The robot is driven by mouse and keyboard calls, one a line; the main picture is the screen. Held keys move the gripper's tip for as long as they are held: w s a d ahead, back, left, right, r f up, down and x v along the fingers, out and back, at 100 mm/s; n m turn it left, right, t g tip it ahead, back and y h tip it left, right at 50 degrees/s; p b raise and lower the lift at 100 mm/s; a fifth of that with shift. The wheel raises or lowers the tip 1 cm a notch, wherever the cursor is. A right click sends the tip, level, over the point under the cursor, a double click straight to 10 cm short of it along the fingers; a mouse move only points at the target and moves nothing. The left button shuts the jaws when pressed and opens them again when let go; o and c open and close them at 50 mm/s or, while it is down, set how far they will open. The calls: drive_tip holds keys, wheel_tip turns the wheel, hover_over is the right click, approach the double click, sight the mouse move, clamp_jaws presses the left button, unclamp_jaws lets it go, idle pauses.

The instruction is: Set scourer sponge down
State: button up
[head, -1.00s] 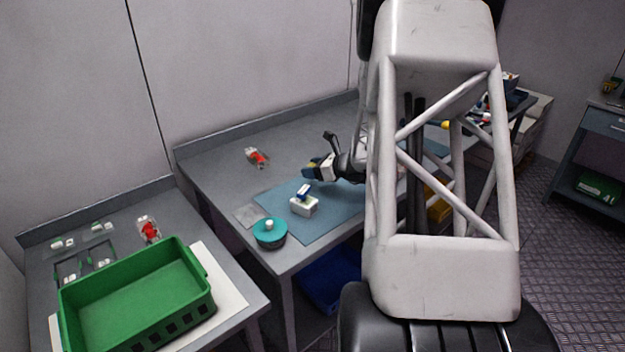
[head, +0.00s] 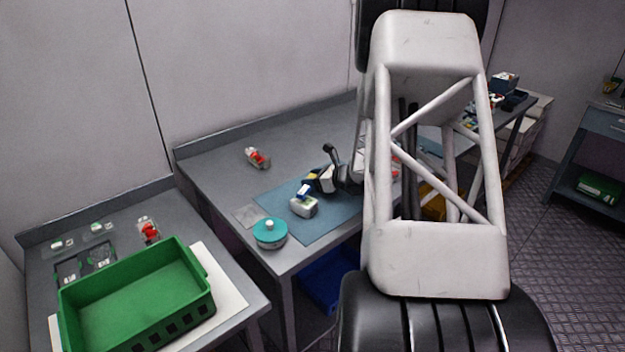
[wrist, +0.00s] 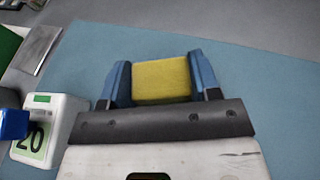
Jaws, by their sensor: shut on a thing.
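The scourer sponge (wrist: 162,81) is yellow and sits between the two blue fingers of my gripper (wrist: 160,80) in the wrist view. My gripper is shut on it, with a finger touching each side. In the head view my gripper (head: 308,181) is over the blue mat (head: 330,215), just behind the white box with a blue top. The sponge is small and mostly hidden there. I cannot tell whether it touches the mat.
The white box (head: 304,207), marked 20 in the wrist view (wrist: 45,125), stands close to my gripper. A teal-lidded round container (head: 270,232) stands near the table corner. A green crate (head: 140,300) is on the left table. The mat ahead of the sponge is clear.

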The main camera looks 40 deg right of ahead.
drive_tip(key=shift+f, duration=0.25)
drive_tip(key=shift+s+a+f, duration=0.1)
drive_tip(key=shift+s+f, duration=0.05)
drive_tip(key=shift+f, duration=0.5)
drive_tip(key=o, duration=0.9)
drive_tip(key=shift+f, duration=0.15)
drive_tip(key=shift+r, duration=0.45)
drive_tip(key=shift+s+r, duration=0.2)
drive_tip(key=shift+s, duration=0.05)
drive_tip(key=v, duration=0.7)
drive_tip(key=r+v, duration=0.1)
drive_tip(key=v, duration=0.3)
drive_tip(key=shift+d, duration=0.4)
drive_tip(key=shift+r, duration=0.1)
